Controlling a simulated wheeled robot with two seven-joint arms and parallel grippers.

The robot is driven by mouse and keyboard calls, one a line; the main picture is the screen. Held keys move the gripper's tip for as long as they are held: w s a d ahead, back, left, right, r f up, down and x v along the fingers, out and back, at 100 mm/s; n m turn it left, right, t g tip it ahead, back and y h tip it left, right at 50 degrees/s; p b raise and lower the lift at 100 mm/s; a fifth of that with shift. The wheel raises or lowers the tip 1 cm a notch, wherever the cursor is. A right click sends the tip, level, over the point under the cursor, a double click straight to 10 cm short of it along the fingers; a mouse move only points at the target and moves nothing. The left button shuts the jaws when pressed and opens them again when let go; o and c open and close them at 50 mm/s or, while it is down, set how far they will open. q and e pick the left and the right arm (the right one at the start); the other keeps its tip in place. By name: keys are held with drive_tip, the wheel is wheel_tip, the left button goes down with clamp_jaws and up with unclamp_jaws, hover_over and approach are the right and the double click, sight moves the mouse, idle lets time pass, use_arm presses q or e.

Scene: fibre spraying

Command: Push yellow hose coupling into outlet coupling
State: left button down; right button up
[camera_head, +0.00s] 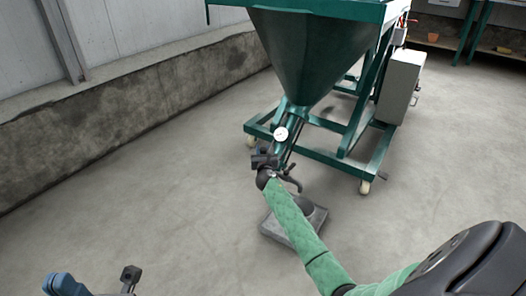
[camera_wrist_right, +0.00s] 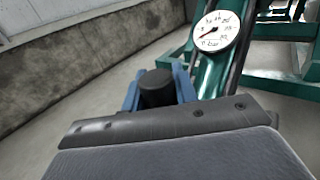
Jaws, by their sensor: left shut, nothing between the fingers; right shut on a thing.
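The green machine's sloping outlet pipe (camera_head: 290,120) with a white gauge (camera_head: 281,134) ends low in the middle of the head view. My right gripper (camera_head: 265,160) is at the lower end of this pipe, shut on a dark round part (camera_wrist_right: 157,88), which shows between blue pieces in the right wrist view. No yellow shows on it, so I cannot tell whether it is the yellow hose coupling or how it meets the outlet coupling. A black lever (camera_head: 290,181) hangs beside it. My left gripper (camera_head: 128,275) is shut and empty at the lower left, partly cut off.
The green hopper (camera_head: 310,50) stands on a wheeled frame (camera_head: 335,160) with a grey box (camera_head: 402,85) at its right. A low concrete wall (camera_head: 130,100) runs along the left. Floor on both sides is clear.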

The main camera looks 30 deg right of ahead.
drive_tip(key=shift+f+b, duration=1.05)
drive_tip(key=shift+f, duration=0.6)
drive_tip(key=o, duration=1.1)
drive_tip(key=shift+o, duration=0.2)
drive_tip(key=shift+s, duration=0.1)
drive_tip(key=shift+s+a+p, duration=0.25)
drive_tip(key=shift+s+p, duration=0.05)
drive_tip(key=shift+s, duration=0.05)
drive_tip(key=p+v, duration=0.2)
drive_tip(key=v, duration=0.4)
drive_tip(key=shift+s+a, duration=0.25)
drive_tip(key=shift+s, duration=0.1)
